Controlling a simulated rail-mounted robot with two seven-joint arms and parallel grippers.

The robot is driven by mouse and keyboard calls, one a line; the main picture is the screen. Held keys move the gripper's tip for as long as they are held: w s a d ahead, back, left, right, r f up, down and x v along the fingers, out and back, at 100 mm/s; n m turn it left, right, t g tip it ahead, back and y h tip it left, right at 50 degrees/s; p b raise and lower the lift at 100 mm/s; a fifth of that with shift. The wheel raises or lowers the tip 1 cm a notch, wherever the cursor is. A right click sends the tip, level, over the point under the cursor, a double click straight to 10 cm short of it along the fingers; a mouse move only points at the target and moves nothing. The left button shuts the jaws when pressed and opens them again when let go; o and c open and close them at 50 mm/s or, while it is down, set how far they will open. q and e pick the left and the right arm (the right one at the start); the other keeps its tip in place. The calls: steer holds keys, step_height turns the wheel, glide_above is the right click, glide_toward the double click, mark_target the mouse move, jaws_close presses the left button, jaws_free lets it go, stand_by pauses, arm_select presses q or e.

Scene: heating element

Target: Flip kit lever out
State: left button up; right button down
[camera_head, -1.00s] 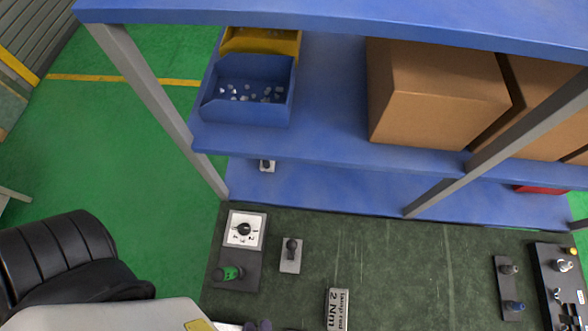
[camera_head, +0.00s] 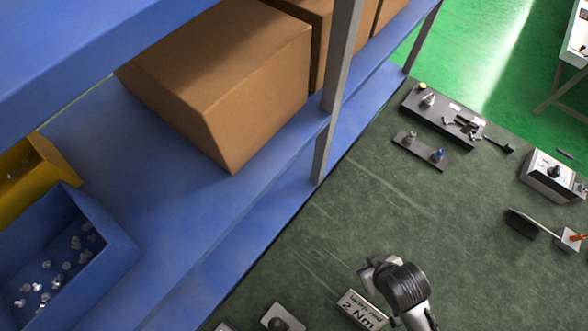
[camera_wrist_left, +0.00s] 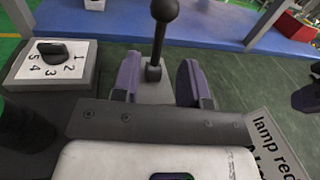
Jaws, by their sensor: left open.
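The lever, with a black ball knob (camera_wrist_left: 165,10) on a thin stem, stands upright on a small grey plate in the left wrist view. In the head view its plate (camera_head: 283,318) is cut off at the bottom edge. My left gripper (camera_wrist_left: 160,82) is open, its two purple fingers on either side of the lever's lower stem as seen; I cannot tell whether they touch it. The left gripper is outside the head view. My right gripper (camera_head: 372,270), dark and grey, is beside the "2 Nm" block in the head view; its jaw opening is unclear.
A numbered dial box (camera_wrist_left: 50,62) stands left of the lever, and the "lamp red 2 Nm" block (camera_head: 362,310) to its right. Black plates with fittings (camera_head: 440,115) lie farther right. The mid-bench is clear.

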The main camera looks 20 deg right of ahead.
mark_target(273, 319)
arm_select(q)
steer(key=x, duration=0.9)
steer(key=shift+w+a+p, duration=0.2)
steer(key=shift+w+p, duration=0.05)
steer(key=shift+p, duration=0.1)
steer(key=shift+c, duration=0.3)
